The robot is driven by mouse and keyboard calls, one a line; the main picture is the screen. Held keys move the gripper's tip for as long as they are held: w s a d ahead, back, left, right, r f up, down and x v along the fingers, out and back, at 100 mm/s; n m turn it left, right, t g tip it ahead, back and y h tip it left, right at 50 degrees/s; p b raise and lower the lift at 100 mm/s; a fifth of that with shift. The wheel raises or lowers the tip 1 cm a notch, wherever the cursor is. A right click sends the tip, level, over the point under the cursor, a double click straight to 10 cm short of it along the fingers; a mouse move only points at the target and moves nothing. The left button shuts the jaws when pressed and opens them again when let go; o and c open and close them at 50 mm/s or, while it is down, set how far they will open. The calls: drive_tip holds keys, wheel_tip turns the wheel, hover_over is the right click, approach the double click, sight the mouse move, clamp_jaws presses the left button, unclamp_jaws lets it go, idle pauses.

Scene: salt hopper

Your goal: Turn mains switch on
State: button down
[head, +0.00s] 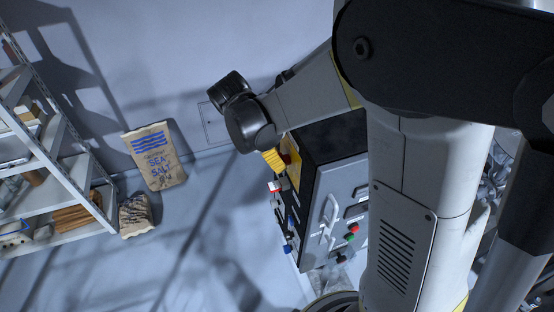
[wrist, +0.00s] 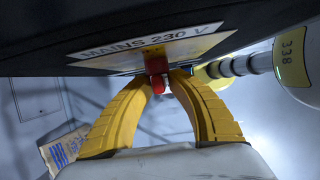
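The mains switch (wrist: 156,66) is a small red lever on the dark cabinet face, beneath a pale label (wrist: 110,52) reading "MAINS 230 V" in the wrist view. My gripper (wrist: 160,78) has yellow fingers whose tips close in on both sides of the red lever, with no clear gap. The lever's upper part and exact angle are hard to make out. In the head view my gripper (head: 273,160) is at the upper left edge of the cabinet (head: 318,215), partly hidden by my arm; the switch is not clearly visible there.
The cabinet carries a red-and-white control (head: 275,186), a grey handle (head: 328,215) and several coloured buttons. A sea salt sack (head: 155,157) leans on the wall, with a smaller sack (head: 136,216) beside a shelf rack (head: 50,160). Floor between rack and cabinet is clear.

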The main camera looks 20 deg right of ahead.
drive_tip(key=shift+t+b, duration=0.45)
drive_tip(key=shift+t, duration=0.05)
drive_tip(key=shift+s+f+m+t+b, duration=0.2)
drive_tip(key=shift+m+t+b, duration=0.1)
drive_tip(key=shift+t+b, duration=0.65)
drive_tip(key=t+b, duration=0.3)
drive_tip(key=shift+s+f+m+t, duration=0.1)
drive_tip(key=shift+m+t, duration=0.25)
drive_tip(key=shift+m, duration=0.05)
drive_tip(key=t+b, duration=0.1)
drive_tip(key=b, duration=0.1)
drive_tip(key=t+b, duration=0.2)
drive_tip(key=m+t+h+b, duration=0.1)
drive_tip(key=t+b, duration=0.1)
drive_tip(key=b, duration=0.1)
drive_tip(key=shift+f, duration=0.3)
drive_tip(key=m+t+h+b, duration=0.1)
drive_tip(key=t+b, duration=0.2)
drive_tip(key=b, duration=0.3)
drive_tip(key=m+t+b, duration=0.1)
drive_tip(key=b, duration=0.1)
drive_tip(key=shift+r+t+h+b, duration=0.15)
drive_tip(key=shift+t+h+b, duration=0.15)
drive_tip(key=shift+t+b, duration=0.1)
drive_tip(key=shift+r, duration=0.15)
